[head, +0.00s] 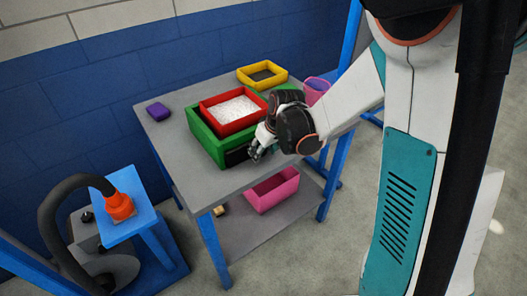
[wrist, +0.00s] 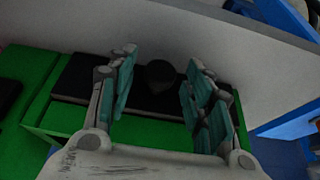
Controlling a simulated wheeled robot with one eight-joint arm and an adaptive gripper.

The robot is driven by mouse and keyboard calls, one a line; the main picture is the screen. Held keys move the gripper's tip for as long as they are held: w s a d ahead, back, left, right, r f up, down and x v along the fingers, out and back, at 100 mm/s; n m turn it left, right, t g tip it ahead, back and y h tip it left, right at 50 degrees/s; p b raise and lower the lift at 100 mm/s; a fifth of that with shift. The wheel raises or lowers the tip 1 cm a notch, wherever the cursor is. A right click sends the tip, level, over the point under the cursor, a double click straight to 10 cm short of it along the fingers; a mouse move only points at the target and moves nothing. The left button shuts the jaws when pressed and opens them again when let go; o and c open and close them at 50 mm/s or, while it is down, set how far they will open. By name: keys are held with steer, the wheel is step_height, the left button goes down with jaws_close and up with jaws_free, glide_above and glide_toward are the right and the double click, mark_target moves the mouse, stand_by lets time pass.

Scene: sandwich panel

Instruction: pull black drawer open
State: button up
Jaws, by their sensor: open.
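The black drawer (head: 236,156) is set in the front of a green box (head: 205,139) on the grey table. In the wrist view the drawer (wrist: 85,80) is a dark panel framed by green. Its round black knob (wrist: 160,76) shows between my fingers. My gripper (wrist: 160,68) is open, with one teal-padded finger on each side of the knob and a visible gap to it on both sides. In the head view my gripper (head: 254,152) is at the drawer's front, and my wrist hides part of the box. The drawer looks closed, though its front is partly covered.
A red tray (head: 211,124) of white material sits on the green box. A yellow tray (head: 263,76), a purple block (head: 158,111) and a pink-purple container (head: 315,90) are on the table (head: 176,148). A pink bin (head: 272,192) stands on the lower shelf.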

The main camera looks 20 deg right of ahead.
jaws_close()
steer(key=s+d, duration=0.4)
steer(key=s, duration=0.9)
steer(key=shift+d, duration=0.15)
jaws_free()
steer(key=shift+r, duration=0.1)
